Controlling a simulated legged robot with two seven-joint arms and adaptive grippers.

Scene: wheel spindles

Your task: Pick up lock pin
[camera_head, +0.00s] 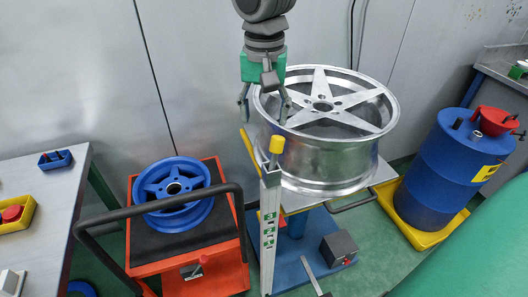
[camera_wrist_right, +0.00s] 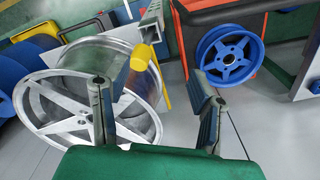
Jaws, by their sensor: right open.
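A yellow cylindrical knob (camera_head: 277,144), which looks like the lock pin, stands at the top of a grey upright post (camera_head: 269,225) in front of the silver wheel. The knob also shows in the right wrist view (camera_wrist_right: 143,57), ahead of the fingers and left of the middle. My right gripper (camera_head: 265,106) hangs above and slightly left of the knob, fingers pointing down. It is open and empty, apart from the knob. In the right wrist view its two fingers (camera_wrist_right: 158,82) are spread wide. My left gripper is in neither view.
The large silver wheel (camera_head: 325,155) is close to the right of my right gripper. A blue wheel (camera_head: 172,190) lies on an orange cart (camera_head: 215,254) with a black handle. A blue drum (camera_head: 440,170) stands at the right. A grey table (camera_head: 40,240) is at the left.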

